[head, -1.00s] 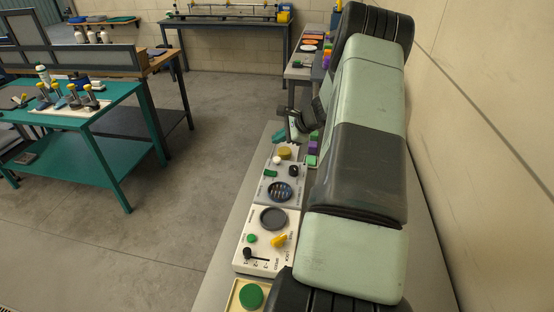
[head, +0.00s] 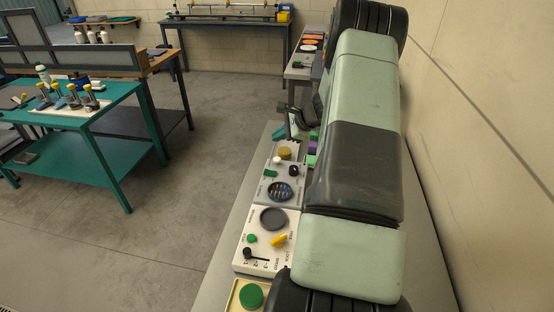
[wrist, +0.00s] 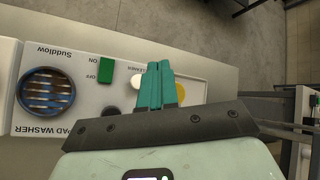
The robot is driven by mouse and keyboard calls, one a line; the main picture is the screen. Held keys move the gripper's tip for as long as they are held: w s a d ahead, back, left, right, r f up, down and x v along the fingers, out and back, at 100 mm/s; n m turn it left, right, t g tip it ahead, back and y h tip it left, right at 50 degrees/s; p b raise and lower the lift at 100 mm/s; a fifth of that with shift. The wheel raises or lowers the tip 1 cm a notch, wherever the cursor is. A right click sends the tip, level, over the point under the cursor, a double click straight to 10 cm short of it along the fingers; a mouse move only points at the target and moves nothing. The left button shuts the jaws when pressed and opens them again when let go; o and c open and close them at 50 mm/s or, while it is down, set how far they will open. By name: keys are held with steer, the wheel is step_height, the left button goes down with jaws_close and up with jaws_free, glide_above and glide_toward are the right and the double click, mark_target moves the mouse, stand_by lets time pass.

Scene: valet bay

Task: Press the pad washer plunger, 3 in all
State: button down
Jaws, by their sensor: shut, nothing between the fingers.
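The pad washer panel (wrist: 70,110) lies below my gripper in the wrist view, with its printed label and round blue grille (wrist: 46,92). A green ON/OFF switch (wrist: 107,72) is beside the grille. A white round knob (wrist: 137,82) and a yellow disc (wrist: 180,92) show by my fingers. My gripper (wrist: 160,66) is shut and empty, its teal fingers over the panel's far part. In the head view the panel also has a black knob (head: 294,170). I cannot tell which part is the plunger, nor whether the fingers touch anything.
Nearer on the bench (head: 228,235) is a white panel (head: 253,262) with a grey disc, yellow knob and slider. A tray with a green disc (head: 251,296) is at the front. The wall is close on the right. Open floor and a teal table (head: 112,102) are at left.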

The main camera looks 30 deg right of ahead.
mark_target(279, 160)
steer(key=shift+f, duration=3)
steer(key=shift+f, duration=0.1)
steer(key=shift+f, duration=0.3)
steer(key=shift+f, duration=0.75)
steer(key=shift+r, duration=0.1)
stand_by(0.5)
steer(key=shift+r, duration=1.05)
steer(key=shift+r, duration=2.55)
